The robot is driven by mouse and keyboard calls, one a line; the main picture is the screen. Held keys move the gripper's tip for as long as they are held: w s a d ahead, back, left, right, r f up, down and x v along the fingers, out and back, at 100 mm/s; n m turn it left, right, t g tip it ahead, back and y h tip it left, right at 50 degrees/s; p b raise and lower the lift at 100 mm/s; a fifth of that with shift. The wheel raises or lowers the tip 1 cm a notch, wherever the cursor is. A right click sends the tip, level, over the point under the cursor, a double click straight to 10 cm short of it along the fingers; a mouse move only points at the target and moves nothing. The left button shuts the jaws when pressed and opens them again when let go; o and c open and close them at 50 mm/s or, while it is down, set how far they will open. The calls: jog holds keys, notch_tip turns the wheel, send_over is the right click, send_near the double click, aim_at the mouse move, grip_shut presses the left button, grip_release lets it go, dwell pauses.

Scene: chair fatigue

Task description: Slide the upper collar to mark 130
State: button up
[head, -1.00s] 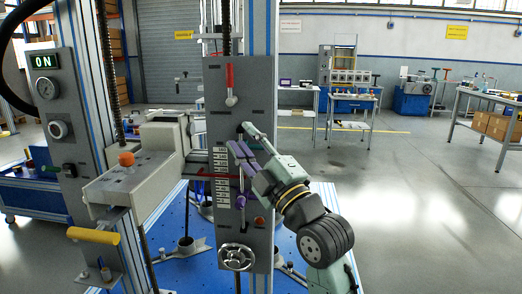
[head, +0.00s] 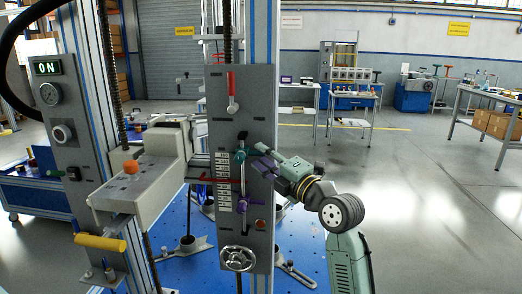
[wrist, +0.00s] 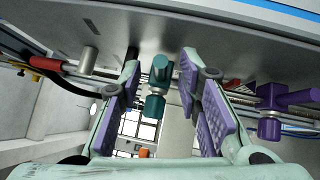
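The upper collar (head: 240,157) is teal and sits on a vertical rod on the grey panel (head: 256,90). The lower collar (head: 241,204) is purple, farther down the same rod. A scale of white mark labels (head: 222,190) runs left of the rod; its numbers are too small to read. My gripper (head: 264,162), with purple finger pads, is just right of the upper collar. In the wrist view my gripper (wrist: 168,110) is open, and the teal collar (wrist: 156,88) shows between the fingers with gaps on both sides. The purple collar (wrist: 278,105) is outside the fingers at right.
A red lever (head: 232,88) is above the rod, and a handwheel (head: 237,258) is below it. A grey box with an orange knob (head: 131,167) juts out at left. The floor (head: 425,220) to the right is clear.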

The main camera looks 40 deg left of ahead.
jog(key=shift+w+a, duration=0.15)
jog(key=shift+a, duration=0.55)
jog(key=shift+c, duration=0.5)
jog(key=shift+r, duration=0.1)
grip_shut()
